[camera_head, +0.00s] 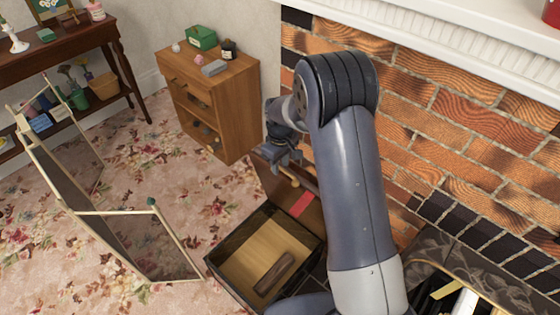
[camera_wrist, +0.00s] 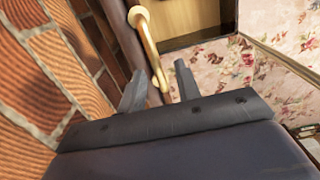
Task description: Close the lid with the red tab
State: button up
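A dark box (camera_head: 222,262) with a light wooden inside stands open on the floor. Its brown lid (camera_head: 275,183) is raised at the back, leaning toward the fireplace. The red tab (camera_head: 301,204) is on the lid's inner face, partly beside my arm. A brass handle (camera_head: 290,178) is near the lid's upper part; what looks like the same handle is large in the wrist view (camera_wrist: 146,40). My gripper (camera_head: 287,160) is above the lid's top. In the wrist view its fingers (camera_wrist: 160,85) are apart, with the handle's lower end between them; contact cannot be told.
A brick fireplace (camera_head: 445,110) stands close on the right. A small wooden cabinet (camera_head: 236,115) is behind the box. A folding screen (camera_head: 125,240) stands to the left. A dark oblong piece (camera_head: 274,274) lies in the box. Flowered carpet is open between screen and cabinet.

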jog(key=shift+a, duration=0.15)
grip_shut()
dwell(0.4)
jog(key=shift+s+a, duration=0.1)
